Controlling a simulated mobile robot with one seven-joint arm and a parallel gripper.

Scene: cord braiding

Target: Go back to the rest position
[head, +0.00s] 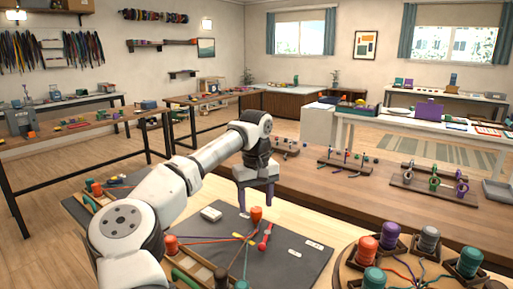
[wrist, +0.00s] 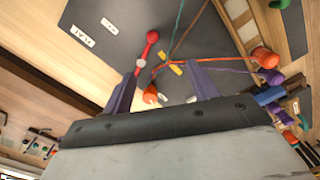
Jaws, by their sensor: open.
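My gripper (head: 257,205) hangs over the dark mat (head: 290,235) with its purple fingers pointing down. In the wrist view its fingers (wrist: 162,88) stand wide apart. An orange bobbin (head: 256,214) is close below the fingers in the head view. In the wrist view the orange bobbin (wrist: 150,95) shows between the fingers, with no finger visibly closed on it. Coloured cords (head: 220,238) meet on the mat.
A round stand (head: 350,278) with several large spools is at front right. A wooden rack with bobbins (head: 185,262) lies along the mat's left side. Pegged boards (head: 435,190) stand on the brown table behind.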

